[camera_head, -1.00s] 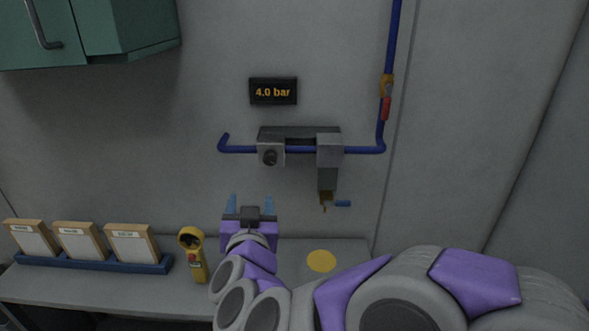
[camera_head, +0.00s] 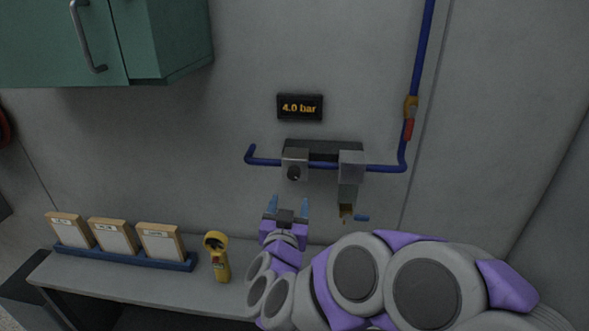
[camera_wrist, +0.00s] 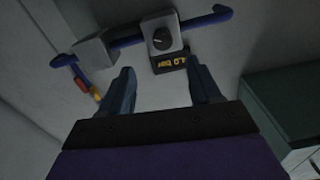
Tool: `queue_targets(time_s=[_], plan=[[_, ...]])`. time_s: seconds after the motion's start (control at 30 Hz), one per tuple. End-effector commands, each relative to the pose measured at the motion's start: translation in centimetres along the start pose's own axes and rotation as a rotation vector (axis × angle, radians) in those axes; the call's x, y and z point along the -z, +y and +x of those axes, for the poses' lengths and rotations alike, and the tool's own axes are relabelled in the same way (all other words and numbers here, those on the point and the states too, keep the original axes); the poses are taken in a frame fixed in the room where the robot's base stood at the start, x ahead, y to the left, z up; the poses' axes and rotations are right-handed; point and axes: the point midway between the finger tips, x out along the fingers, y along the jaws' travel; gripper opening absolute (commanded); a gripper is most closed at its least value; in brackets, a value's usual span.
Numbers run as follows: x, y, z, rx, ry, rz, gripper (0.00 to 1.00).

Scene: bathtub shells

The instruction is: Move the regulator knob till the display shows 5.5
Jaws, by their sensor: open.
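The regulator knob (camera_head: 293,173) is a small round black knob on a grey block on the wall. It also shows in the wrist view (camera_wrist: 162,39), beyond the fingertips. The display (camera_head: 300,107) above it reads 4.0 bar in orange; in the wrist view the display (camera_wrist: 170,63) shows partly below the knob's block. My gripper (camera_head: 289,205) is open and empty, its blue fingers apart, below the knob in the head view and not touching it. In the wrist view my gripper (camera_wrist: 163,82) has both fingers spread, with the display between them.
A blue pipe (camera_head: 385,168) runs through the regulator, with a second grey block (camera_head: 351,165) to the right. A red and yellow valve (camera_head: 409,118) sits on the upright pipe. A green cabinet (camera_head: 165,40) hangs upper left. A yellow device (camera_head: 218,258) and several clipboards (camera_head: 115,238) are on the bench.

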Motion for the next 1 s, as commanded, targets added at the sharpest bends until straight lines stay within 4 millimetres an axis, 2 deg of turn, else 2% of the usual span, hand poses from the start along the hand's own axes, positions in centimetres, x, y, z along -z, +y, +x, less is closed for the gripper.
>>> queue_targets(time_s=[0.4,1.0], plan=[[0.3,0.1,2.9,0.000,-0.005,-0.002,0.63],[0.3,-0.1,5.6,0.001,-0.005,-0.002,0.63]])
